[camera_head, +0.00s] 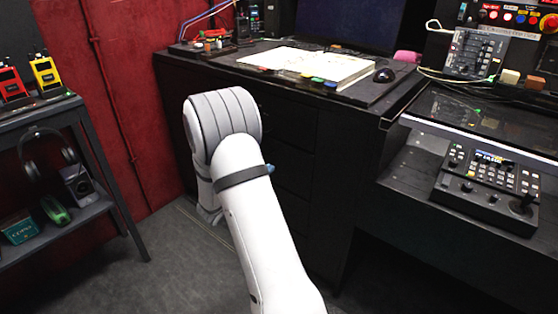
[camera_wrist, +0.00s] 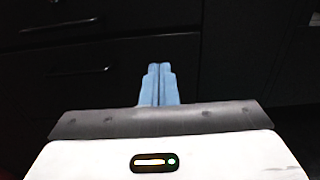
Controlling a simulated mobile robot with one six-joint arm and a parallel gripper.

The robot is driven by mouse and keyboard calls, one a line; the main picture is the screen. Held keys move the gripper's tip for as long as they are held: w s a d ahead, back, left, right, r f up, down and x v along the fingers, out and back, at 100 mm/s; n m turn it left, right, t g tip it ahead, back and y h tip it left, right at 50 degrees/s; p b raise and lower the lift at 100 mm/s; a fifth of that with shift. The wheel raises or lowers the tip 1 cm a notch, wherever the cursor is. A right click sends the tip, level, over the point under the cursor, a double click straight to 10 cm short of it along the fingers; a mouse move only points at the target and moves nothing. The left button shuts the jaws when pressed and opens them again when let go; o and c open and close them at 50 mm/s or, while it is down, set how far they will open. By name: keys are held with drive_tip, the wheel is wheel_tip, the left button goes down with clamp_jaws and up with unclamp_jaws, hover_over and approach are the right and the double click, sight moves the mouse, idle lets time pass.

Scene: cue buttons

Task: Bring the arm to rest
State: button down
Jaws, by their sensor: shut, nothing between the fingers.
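My gripper (camera_wrist: 158,70) shows in the wrist view with its two blue fingers together and nothing between them. It points at dark drawer fronts with handles (camera_wrist: 80,71). In the head view my white arm reaches forward and bends down in front of the dark cabinet (camera_head: 285,150). Several coloured buttons (camera_head: 316,80) lie in a row along the front of the desk top, by an open book (camera_head: 310,62).
A black mouse (camera_head: 384,75) and a monitor (camera_head: 350,22) are on the desk. A control panel (camera_head: 487,185) with a joystick stands at right. A shelf (camera_head: 95,212) with headphones (camera_head: 45,152) and radios (camera_head: 44,72) is at left. Open floor (camera_head: 165,270) lies between shelf and cabinet.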

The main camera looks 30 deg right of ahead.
drive_tip(key=shift+v, duration=0.9)
drive_tip(key=s+a+r+m+g+y+p, duration=0.2)
drive_tip(key=s+r+m+g+y+p, duration=0.15)
drive_tip(key=s+r+m+p, duration=0.4)
drive_tip(key=s+a+r+m+g+y+p, duration=0.25)
drive_tip(key=s+r+m+g+p, duration=0.2)
drive_tip(key=s+r, duration=0.55)
drive_tip(key=s+a+r+m+t+y+p, duration=0.2)
drive_tip(key=s+a+r+m+y+p, duration=0.2)
drive_tip(key=a+r, duration=0.4)
drive_tip(key=s+a+r+m+t+y+p, duration=0.3)
drive_tip(key=s+a+r+m+y+p, duration=0.2)
drive_tip(key=a+r+y+p, duration=0.2)
drive_tip(key=a+p, duration=0.1)
drive_tip(key=p, duration=0.1)
drive_tip(key=shift+a+r+m+p, duration=0.3)
drive_tip(key=shift+a+r, duration=0.1)
drive_tip(key=shift+d, duration=0.1)
